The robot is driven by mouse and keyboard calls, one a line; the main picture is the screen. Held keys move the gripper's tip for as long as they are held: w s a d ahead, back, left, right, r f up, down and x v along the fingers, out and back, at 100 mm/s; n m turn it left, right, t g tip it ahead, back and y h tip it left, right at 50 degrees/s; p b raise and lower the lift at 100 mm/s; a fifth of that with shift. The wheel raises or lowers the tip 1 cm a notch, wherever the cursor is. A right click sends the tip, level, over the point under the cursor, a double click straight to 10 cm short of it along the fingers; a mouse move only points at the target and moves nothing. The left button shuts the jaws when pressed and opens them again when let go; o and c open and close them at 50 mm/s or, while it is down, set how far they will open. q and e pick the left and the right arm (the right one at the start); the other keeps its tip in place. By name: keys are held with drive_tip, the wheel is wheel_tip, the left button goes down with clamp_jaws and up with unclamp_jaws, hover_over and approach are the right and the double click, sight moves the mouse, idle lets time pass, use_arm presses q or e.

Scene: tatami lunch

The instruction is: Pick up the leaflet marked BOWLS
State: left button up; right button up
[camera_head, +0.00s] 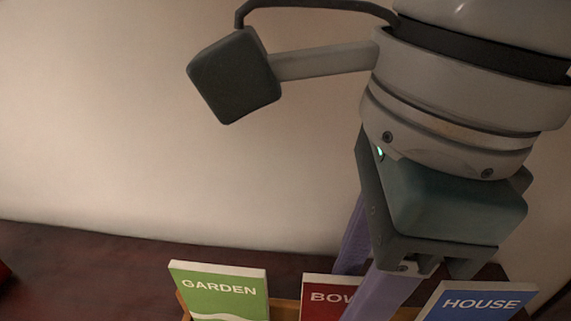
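The red leaflet marked BOWLS (318,297) stands at the bottom of the head view, with "BOW" readable and the rest of its word hidden. My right gripper (362,285) points down over it from the upper right. One purple finger passes behind the leaflet's top edge and the other hangs in front of its right part. The fingers look apart, on either side of the leaflet. Their tips are hidden or below the picture, so contact cannot be seen. My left gripper is not in view.
A green GARDEN leaflet (222,289) stands to the left and a blue HOUSE leaflet (480,302) to the right. A wooden holder (285,309) shows between the leaflets. A dark red-brown surface (90,265) lies around them, with a pale wall (110,130) behind.

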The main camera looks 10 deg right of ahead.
drive_tip(key=shift+f, duration=0.5)
clamp_jaws()
idle(1.1)
